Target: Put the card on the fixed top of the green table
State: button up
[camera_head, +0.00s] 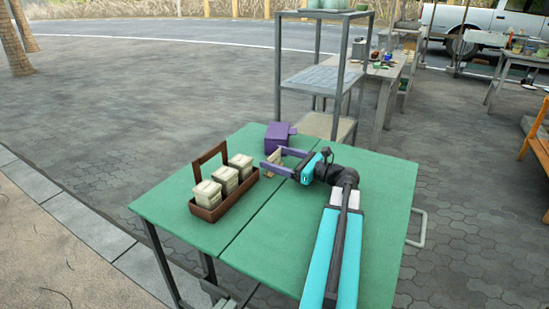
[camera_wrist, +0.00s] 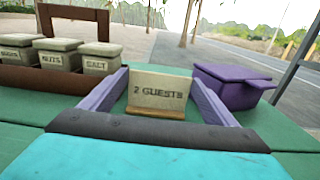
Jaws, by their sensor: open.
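A small beige card (camera_head: 275,158) reading "2 GUESTS" stands upright in a wooden foot on the green table (camera_head: 330,255). It also shows in the wrist view (camera_wrist: 158,90). A seam splits the green top into a left and a right part; the card appears to be on the left part, beyond the seam. My gripper (camera_head: 272,160) is open, with its purple fingers on either side of the card. In the wrist view the card sits between the fingers (camera_wrist: 157,98); whether they touch it cannot be told.
A brown caddy (camera_head: 208,212) with three labelled jars (camera_head: 226,180) stands left of the card. A purple lidded box (camera_head: 278,134) stands just beyond my gripper. A grey metal shelf (camera_head: 345,75) rises behind the table. The table's front left is clear.

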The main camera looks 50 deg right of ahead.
jog(key=p+v, duration=0.2)
jog(key=v, duration=0.8)
jog(key=shift+s, duration=0.4)
dwell(0.4)
